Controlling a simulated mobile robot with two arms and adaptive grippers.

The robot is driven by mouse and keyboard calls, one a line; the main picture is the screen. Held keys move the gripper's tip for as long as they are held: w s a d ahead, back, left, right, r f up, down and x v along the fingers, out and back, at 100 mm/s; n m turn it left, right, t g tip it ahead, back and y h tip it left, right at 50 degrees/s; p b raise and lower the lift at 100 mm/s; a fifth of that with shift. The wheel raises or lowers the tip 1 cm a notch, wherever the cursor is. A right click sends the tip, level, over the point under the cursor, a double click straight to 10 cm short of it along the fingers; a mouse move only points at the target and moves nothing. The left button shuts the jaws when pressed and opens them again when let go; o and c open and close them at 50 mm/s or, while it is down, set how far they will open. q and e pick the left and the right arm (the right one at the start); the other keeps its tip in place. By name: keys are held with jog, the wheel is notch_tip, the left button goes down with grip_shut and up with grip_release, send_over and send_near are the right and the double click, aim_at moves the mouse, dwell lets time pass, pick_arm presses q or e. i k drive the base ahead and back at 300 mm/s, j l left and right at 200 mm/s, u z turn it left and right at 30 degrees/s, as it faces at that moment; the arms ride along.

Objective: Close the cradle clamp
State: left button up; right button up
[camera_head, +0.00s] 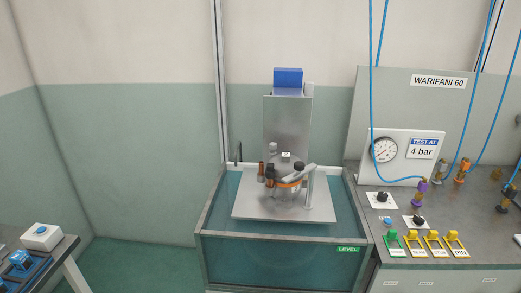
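The cradle (250,207) is a flat grey metal plate with a tall grey upright (288,120) behind it, set above a water tank. Near the plate's middle is the clamp (290,183), with an orange band, dark knobs and a light grey angled bar at its right. The parts are small and overlap, so I cannot tell whether the clamp is open or closed. A copper-coloured post (261,170) stands at its left. Neither of my grippers is in view.
The glass-walled water tank (275,252) has a green LEVEL label. A bench (440,215) at the right carries a pressure gauge (384,150), coloured valves and hanging blue hoses. A table at the lower left holds a white box (42,237). Floor shows between table and tank.

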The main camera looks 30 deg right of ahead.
aim_at(300, 168)
jog(key=k+z, duration=0.1)
jog(key=z, duration=0.9)
